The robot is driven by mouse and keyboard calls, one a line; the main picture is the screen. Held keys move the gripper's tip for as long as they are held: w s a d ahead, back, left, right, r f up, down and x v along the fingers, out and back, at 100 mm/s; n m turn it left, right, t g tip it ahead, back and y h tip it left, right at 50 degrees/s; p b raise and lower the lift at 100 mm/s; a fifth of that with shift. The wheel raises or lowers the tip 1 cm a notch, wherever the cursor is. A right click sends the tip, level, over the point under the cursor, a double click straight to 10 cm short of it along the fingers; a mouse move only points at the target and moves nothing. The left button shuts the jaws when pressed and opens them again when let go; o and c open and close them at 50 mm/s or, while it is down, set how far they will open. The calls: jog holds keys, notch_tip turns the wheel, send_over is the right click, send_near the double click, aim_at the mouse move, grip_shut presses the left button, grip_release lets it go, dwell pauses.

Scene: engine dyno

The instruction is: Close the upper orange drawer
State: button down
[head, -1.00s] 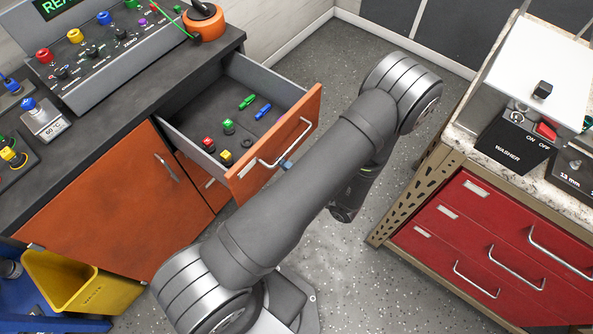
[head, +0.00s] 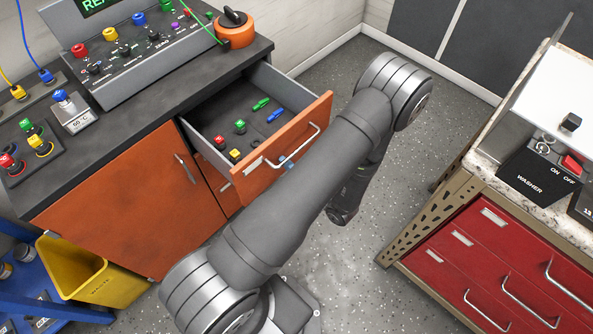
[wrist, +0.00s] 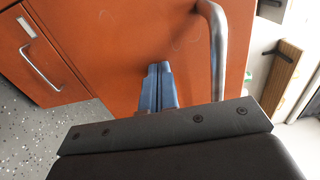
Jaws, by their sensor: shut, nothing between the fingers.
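The upper orange drawer (head: 297,136) stands partly open from the cabinet under the dark bench, in the head view. Its front carries a metal bar handle (head: 298,150), which also shows in the wrist view (wrist: 216,50). Inside lie small red, yellow, green and blue parts and a dark ring. My gripper (head: 287,164) is mostly hidden behind my arm; a bit of blue fingertip shows at the drawer front. In the wrist view its blue fingers (wrist: 158,80) are shut and empty. They point at the orange front beside the handle, close to it; whether they touch is unclear.
A lower orange drawer front (wrist: 45,60) lies below the open one. An orange cabinet door (head: 125,205) and a yellow waste bin (head: 105,285) are at left. A red-drawer bench (head: 470,255) stands at right. Speckled floor lies between.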

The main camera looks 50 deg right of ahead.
jog(key=w, duration=2.6)
jog(key=shift+w, duration=0.6)
jog(key=shift+w+r, duration=0.1)
jog(key=shift+s+d, duration=0.1)
jog(key=shift+s, duration=0.4)
jog(key=s, duration=1.3)
jog(key=shift+s, duration=0.4)
jog(key=w, duration=1.4)
